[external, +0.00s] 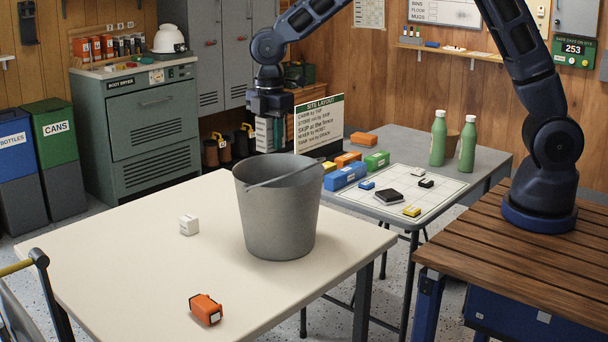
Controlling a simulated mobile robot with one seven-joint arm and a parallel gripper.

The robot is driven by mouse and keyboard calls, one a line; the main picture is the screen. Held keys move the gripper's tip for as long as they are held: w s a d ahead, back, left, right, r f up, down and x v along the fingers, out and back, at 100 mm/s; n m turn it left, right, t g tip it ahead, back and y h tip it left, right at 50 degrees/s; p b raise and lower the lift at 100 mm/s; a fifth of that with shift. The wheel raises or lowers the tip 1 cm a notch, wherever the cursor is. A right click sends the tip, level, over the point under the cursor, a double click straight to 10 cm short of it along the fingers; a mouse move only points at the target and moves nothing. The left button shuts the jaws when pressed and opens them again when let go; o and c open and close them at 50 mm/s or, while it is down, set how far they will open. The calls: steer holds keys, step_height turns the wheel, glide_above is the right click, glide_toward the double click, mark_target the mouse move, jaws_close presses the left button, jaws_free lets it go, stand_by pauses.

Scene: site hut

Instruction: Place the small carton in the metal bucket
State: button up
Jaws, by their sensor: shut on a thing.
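My gripper (269,112) points down, above and behind the rim of the grey metal bucket (279,218) in the picture. It is shut on a small pale and green carton (265,134), which shows just below the dark gripper body. The fingertips and the carton's edges are hard to tell from the background. The bucket stands upright on the cream table, with its handle lying across the open top. Its inner floor is hidden.
Behind the bucket, a grey table (395,145) holds coloured blocks, a white grid sheet (440,187) and two green bottles (438,140). The cream table's left part is mostly clear.

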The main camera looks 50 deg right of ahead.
steer(key=f, duration=2.5)
steer(key=shift+s+d, duration=0.3)
steer(key=shift+f, duration=0.1)
steer(key=o, duration=1)
steer(key=shift+c, duration=0.2)
